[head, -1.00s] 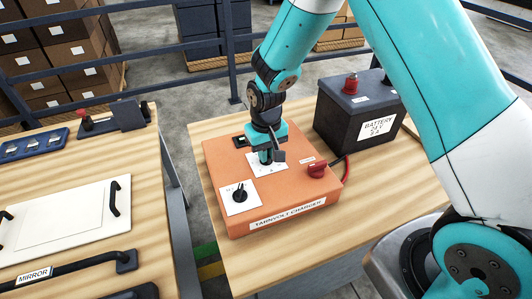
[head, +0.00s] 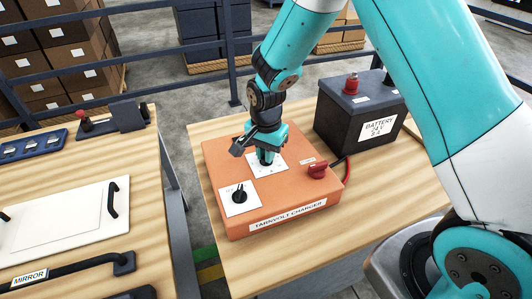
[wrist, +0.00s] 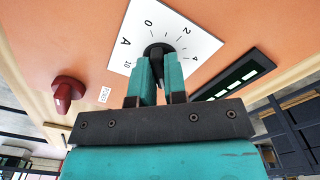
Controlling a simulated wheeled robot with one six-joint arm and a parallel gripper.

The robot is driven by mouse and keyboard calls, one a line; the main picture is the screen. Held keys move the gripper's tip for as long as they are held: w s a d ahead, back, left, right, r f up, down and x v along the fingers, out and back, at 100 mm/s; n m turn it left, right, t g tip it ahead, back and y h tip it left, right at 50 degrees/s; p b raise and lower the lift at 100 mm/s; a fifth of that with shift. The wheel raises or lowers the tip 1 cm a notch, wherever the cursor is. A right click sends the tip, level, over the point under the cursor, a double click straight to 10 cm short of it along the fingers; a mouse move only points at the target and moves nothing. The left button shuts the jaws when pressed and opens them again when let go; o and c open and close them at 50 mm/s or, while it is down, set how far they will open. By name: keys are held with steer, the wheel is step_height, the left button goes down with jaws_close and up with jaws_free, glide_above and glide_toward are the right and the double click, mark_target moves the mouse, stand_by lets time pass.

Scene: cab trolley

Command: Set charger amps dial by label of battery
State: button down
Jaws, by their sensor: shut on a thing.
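The orange charger (head: 275,212) sits on the wooden table, lettered "TARNVOLT CHARGER". Its amps dial shows in the wrist view as a white plate (wrist: 193,50) marked A, with 0, 2, 4 and 10 visible; the other numbers are hidden behind my fingers. My gripper (head: 266,160) points down at this plate and is shut on the black dial knob (wrist: 156,48). I cannot tell where the knob points. The dark battery (head: 345,120) stands behind right; its white label (head: 378,128) seems to read "BATTERY 24 V 8 A", in small print.
A second black knob (head: 240,193) sits on the charger's front left. A red switch (head: 318,170) is at its right, beside a red cable (head: 348,172). A dark display panel (wrist: 240,75) lies near the dial. Another table (head: 145,215) stands left across a gap.

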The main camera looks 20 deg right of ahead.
steer(key=m, duration=0.5)
steer(key=shift+w+r+m, duration=0.1)
steer(key=shift+m, duration=0.3)
stand_by(0.4)
steer(key=c, duration=1.2)
jaws_free()
steer(key=shift+o, duration=0.2)
step_height(320, 180, up, 17)
steer(key=b, duration=0.2)
steer(key=shift+r+b, duration=0.2)
steer(key=shift+b, duration=0.1)
steer(key=s+a+r+n+y, duration=0.1)
steer(key=s+a+n+y, duration=0.1)
steer(key=s+n, duration=0.9)
steer(key=s+a+r+n+y, duration=0.1)
steer(key=s+a+n+y, duration=0.1)
steer(key=s+n, duration=1)
steer(key=shift+s+a+r, duration=0.25)
steer(key=shift+s+a, duration=0.15)
steer(key=shift+s, duration=0.6)
